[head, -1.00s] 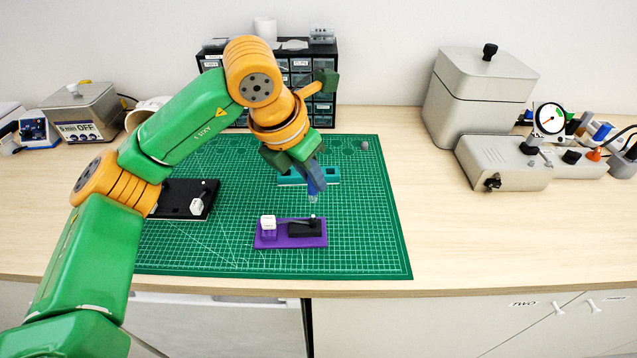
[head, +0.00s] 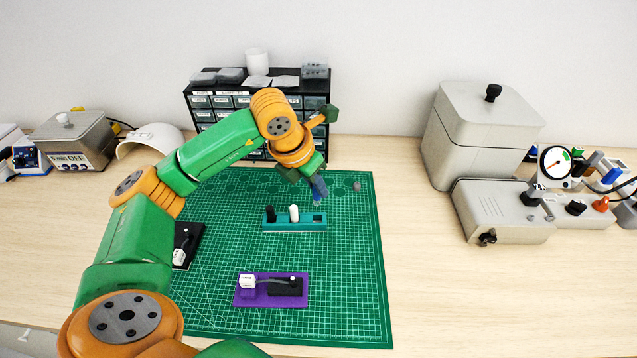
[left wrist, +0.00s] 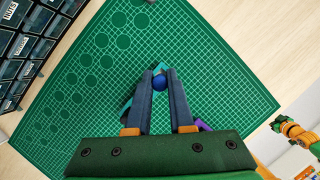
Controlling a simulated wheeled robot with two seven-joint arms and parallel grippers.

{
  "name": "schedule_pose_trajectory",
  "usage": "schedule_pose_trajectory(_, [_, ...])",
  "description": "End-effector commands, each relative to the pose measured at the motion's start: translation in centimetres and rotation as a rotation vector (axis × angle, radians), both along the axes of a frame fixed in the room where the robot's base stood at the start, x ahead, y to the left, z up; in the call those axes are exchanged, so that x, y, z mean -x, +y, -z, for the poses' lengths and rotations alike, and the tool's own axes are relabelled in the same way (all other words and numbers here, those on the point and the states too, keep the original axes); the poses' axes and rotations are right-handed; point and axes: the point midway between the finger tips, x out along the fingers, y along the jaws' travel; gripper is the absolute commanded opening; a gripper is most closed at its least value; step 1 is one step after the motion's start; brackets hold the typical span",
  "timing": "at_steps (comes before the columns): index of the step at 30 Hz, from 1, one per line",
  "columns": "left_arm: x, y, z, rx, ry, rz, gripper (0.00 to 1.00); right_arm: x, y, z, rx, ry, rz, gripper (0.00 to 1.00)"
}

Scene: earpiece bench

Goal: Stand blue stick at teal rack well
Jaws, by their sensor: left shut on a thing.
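The teal rack (head: 296,226) lies on the green mat in the head view. A black stick (head: 270,214) stands at its left and a white stick (head: 294,213) at its middle. The right-hand well (head: 318,219) looks empty. My left gripper (head: 319,189) points down above and slightly behind the rack's right end. In the left wrist view the left gripper (left wrist: 160,84) is shut on the blue stick (left wrist: 159,82), seen end-on as a round blue top. The stick's lower end is hard to make out in the head view.
A purple plate (head: 246,294) with a white block and black part lies nearer on the green mat (head: 340,290). A black plate (head: 181,256) is partly behind my left arm. A drawer cabinet (head: 200,116) stands behind.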

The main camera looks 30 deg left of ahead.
Motion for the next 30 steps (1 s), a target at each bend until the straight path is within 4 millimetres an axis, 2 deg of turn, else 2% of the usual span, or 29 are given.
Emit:
schedule_pose_trajectory(16, [0.0,0.0,6.7,0.0,0.001,0.0,0.0,-0.2,0.0,6.2,0.0,-0.003,0.0,0.5])
schedule_pose_trajectory(30, [0.0,0.0,7.0,0.0,0.001,0.0,0.0,-0.2,0.0,6.5,0.0,-0.004,-0.001,0.5])
